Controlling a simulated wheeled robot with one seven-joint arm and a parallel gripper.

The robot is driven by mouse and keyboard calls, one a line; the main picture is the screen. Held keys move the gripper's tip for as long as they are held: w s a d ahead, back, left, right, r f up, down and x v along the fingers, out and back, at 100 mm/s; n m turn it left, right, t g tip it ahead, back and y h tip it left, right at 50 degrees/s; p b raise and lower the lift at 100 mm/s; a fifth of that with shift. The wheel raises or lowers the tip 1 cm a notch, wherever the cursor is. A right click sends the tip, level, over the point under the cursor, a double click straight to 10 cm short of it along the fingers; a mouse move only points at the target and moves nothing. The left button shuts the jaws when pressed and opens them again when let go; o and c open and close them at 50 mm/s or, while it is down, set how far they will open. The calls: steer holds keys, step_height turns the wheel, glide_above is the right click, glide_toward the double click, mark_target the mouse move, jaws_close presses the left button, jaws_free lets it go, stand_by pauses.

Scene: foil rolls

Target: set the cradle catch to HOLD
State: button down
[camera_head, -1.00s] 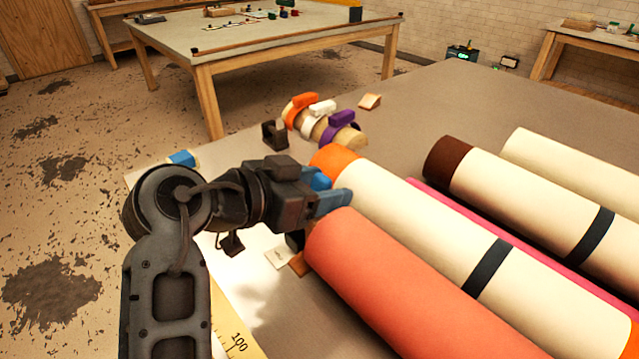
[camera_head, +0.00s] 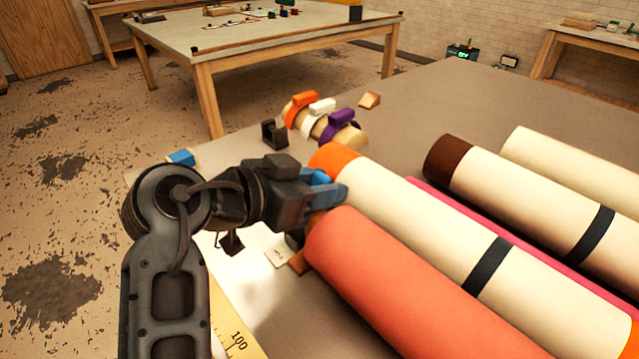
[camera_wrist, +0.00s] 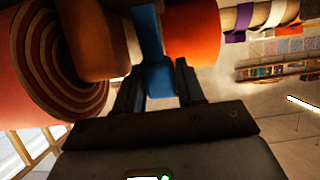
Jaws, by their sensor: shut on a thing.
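My gripper (camera_head: 328,192) is at the near ends of the rolls, between the orange-ended cream roll (camera_head: 400,205) and the coral roll (camera_head: 400,275). In the wrist view, its dark fingers (camera_wrist: 158,88) are shut on a blue piece (camera_wrist: 158,78), which appears to be the catch's lever. Blue also shows at the gripper in the head view. A brown, block-like part (camera_wrist: 97,42), perhaps of the cradle, is beside it in the wrist view. My gripper hides much of the catch in the head view. I cannot read a HOLD mark or tell the catch's setting.
The coral roll's spiral end (camera_wrist: 75,60) is close on the left in the wrist view. A brown-ended roll (camera_head: 520,195) lies farther right. Orange, white and purple bands (camera_head: 320,118) sit on a core behind. A small white card (camera_head: 277,256) lies near the table edge.

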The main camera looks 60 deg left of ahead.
steer(key=b, duration=0.1)
steer(key=t+b, duration=0.1)
steer(key=b, duration=0.1)
steer(key=shift+s+f, duration=0.2)
steer(key=shift+s, duration=0.15)
steer(key=b, duration=0.1)
steer(key=t+b, duration=0.1)
steer(key=shift+s+d+r+t+b, duration=0.1)
steer(key=shift+s+r+t+b, duration=0.2)
steer(key=shift+s+b, duration=0.1)
steer(key=shift+r, duration=0.2)
steer(key=c, duration=0.8)
jaws_free()
steer(key=shift+o, duration=0.2)
steer(key=shift+s, duration=0.1)
steer(key=s+r+b, duration=0.1)
steer(key=s, duration=0.6)
steer(key=shift+s+d, duration=0.3)
steer(key=shift+d, duration=0.1)
